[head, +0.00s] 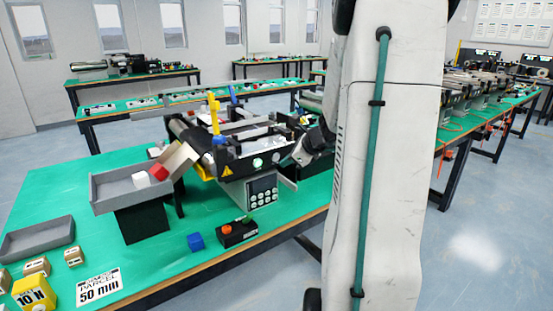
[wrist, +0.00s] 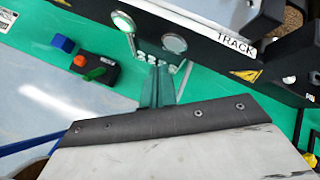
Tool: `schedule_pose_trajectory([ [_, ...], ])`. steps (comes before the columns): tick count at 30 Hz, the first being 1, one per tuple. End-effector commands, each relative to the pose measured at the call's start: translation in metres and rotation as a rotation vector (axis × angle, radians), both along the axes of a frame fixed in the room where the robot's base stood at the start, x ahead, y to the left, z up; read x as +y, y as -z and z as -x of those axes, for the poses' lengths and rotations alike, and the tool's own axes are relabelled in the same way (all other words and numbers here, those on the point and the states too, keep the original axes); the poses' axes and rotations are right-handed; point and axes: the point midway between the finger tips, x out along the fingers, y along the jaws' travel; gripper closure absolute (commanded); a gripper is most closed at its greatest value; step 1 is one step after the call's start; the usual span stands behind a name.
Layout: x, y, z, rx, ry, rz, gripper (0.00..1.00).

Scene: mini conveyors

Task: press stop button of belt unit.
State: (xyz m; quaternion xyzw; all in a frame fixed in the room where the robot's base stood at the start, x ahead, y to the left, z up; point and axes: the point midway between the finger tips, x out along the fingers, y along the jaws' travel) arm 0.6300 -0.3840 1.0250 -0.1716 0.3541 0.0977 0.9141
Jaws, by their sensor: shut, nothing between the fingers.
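The belt unit (head: 235,165) stands on the green table, with its dark side frame in the wrist view (wrist: 205,40). A small black control box (head: 238,235) lies in front of it. The box has a red button (head: 226,228) and a green button (head: 248,219). In the wrist view the red button (wrist: 79,61) and green button (wrist: 95,74) are left of my gripper (wrist: 158,70). The teal fingers are shut and empty, apart from both buttons. A pale green disc (wrist: 123,20) and a grey disc (wrist: 173,43) are on the unit's side, beyond the fingers.
A blue cube (head: 195,241) lies left of the control box. A grey tray (head: 130,190) with a white and a red block is at the unit's left end. A keypad panel (head: 262,190) hangs below the unit.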

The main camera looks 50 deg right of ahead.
Motion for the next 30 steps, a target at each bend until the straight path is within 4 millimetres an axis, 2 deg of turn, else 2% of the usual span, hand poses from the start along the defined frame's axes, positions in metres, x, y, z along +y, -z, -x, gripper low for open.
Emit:
schedule_pose_trajectory([
  [7, -0.0021, 0.0000, -0.0115, -0.001, -0.001, -0.001, 1.00],
  [30, -0.0024, 0.0001, -0.0115, 0.000, 0.000, 0.000, 1.00],
])
